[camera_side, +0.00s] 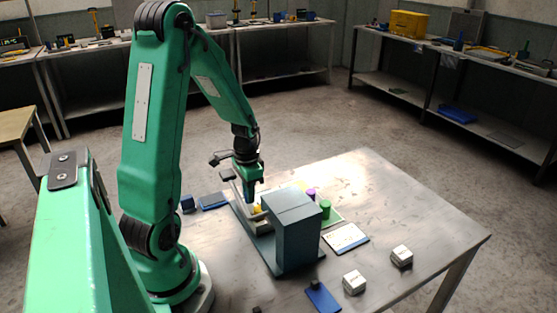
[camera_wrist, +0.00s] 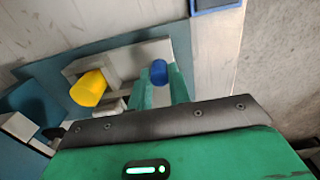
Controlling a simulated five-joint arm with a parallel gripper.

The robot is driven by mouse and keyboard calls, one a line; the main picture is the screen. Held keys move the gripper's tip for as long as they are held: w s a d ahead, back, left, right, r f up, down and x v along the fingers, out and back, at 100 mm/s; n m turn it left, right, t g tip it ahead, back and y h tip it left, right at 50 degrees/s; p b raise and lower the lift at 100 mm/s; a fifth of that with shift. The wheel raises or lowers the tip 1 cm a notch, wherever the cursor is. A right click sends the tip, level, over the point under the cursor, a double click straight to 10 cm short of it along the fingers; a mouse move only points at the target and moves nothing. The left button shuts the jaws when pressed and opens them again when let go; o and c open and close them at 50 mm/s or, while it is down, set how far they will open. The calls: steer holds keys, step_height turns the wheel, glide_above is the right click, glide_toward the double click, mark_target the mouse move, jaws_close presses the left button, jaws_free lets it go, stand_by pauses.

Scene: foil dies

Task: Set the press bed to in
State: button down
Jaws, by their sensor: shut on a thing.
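The press (camera_side: 297,238) is a dark grey-blue block on a flat base plate, in the middle of the table in the side view. Its pale grey bed (camera_wrist: 120,58) shows in the wrist view, and a yellow cylinder (camera_wrist: 88,88) sits at it. The yellow cylinder also shows beside the press in the side view (camera_side: 257,208). My gripper (camera_wrist: 160,78) points down at the bed's end away from the press. Its green fingers are shut on a blue knob (camera_wrist: 159,71) at that end. In the side view my gripper (camera_side: 252,198) hides the knob.
A blue tray (camera_side: 213,201) is left of my gripper.

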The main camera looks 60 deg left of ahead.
steer(key=c, duration=1.3)
jaws_free()
steer(key=shift+r, duration=0.15)
steer(key=shift+r, duration=3.8)
